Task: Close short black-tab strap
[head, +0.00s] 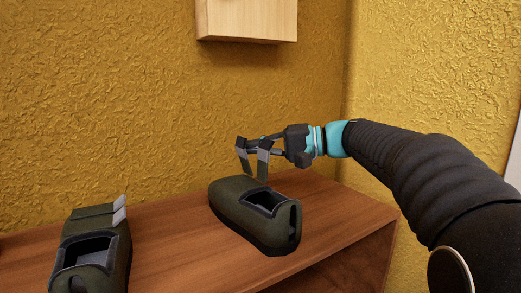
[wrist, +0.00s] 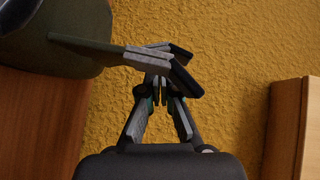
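Two dark olive shoes stand on the wooden cabinet top: the right shoe (head: 230,200) and the left shoe (head: 122,250). My gripper (head: 253,158) is just above the right shoe, reaching in from the right. In the wrist view an olive strap (wrist: 85,45) runs from the right shoe (wrist: 60,20) to my gripper (wrist: 163,72), where the fingers come close together. Grey and black pieces overlap there, so I cannot tell tab from fingertip or whether the strap is gripped. The left shoe has straps with light grey tabs (head: 119,215) at its right side.
The cabinet top (head: 165,235) is clear between the shoes. A yellow textured wall (head: 130,100) stands close behind. A pale wooden box (head: 245,20) hangs on it above my gripper. The cabinet's right edge (head: 385,225) lies under my arm.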

